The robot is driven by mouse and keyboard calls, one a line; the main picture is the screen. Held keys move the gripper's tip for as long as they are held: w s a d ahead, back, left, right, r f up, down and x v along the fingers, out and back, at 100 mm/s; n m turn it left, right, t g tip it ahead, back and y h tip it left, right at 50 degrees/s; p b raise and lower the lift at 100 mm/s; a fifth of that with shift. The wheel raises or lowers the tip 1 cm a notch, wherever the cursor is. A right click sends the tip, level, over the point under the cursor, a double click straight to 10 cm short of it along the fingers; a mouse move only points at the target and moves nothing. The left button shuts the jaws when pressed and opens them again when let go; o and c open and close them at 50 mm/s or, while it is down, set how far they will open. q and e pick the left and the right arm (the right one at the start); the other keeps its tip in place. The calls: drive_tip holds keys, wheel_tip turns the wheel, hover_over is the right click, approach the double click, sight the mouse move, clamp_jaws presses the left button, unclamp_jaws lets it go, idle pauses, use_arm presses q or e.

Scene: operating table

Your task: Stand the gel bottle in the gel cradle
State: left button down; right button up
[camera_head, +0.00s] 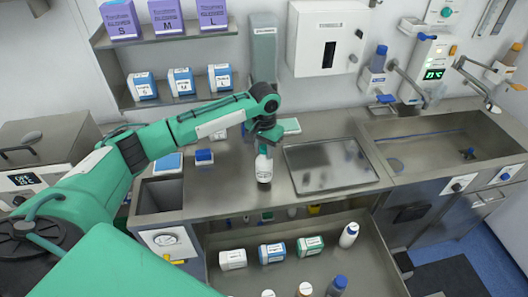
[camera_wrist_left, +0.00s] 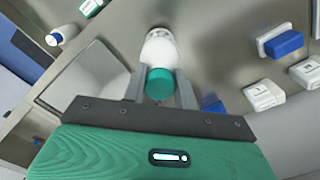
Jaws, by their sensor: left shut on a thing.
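The white gel bottle (camera_head: 264,169) hangs upright below my left gripper (camera_head: 265,148), over the counter left of the flat metal tray. In the left wrist view, the bottle (camera_wrist_left: 160,48) has a green cap between the fingers of my left gripper (camera_wrist_left: 158,88), which is shut on it. Whether the bottle's base touches the counter is unclear. I cannot tell for certain which fixture is the gel cradle. A tall grey-green wall fixture (camera_head: 263,45) stands behind the arm, its lower part partly hidden. My right gripper is not in view.
The metal tray (camera_head: 330,166) lies right of the bottle. A sink (camera_head: 440,142) is further right, with wall-held bottles above. An open drawer (camera_head: 300,235) with several bottles is in front. Shelves hold boxes behind.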

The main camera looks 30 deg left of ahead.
use_arm(q)
drive_tip(key=shift+f, duration=1.2)
drive_tip(key=c, duration=1.1)
unclamp_jaws()
drive_tip(key=shift+f, duration=0.15)
drive_tip(key=shift+r, duration=0.5)
wheel_tip(320, 180, up, 10)
drive_tip(key=b, duration=0.4)
drive_tip(key=shift+r, duration=0.65)
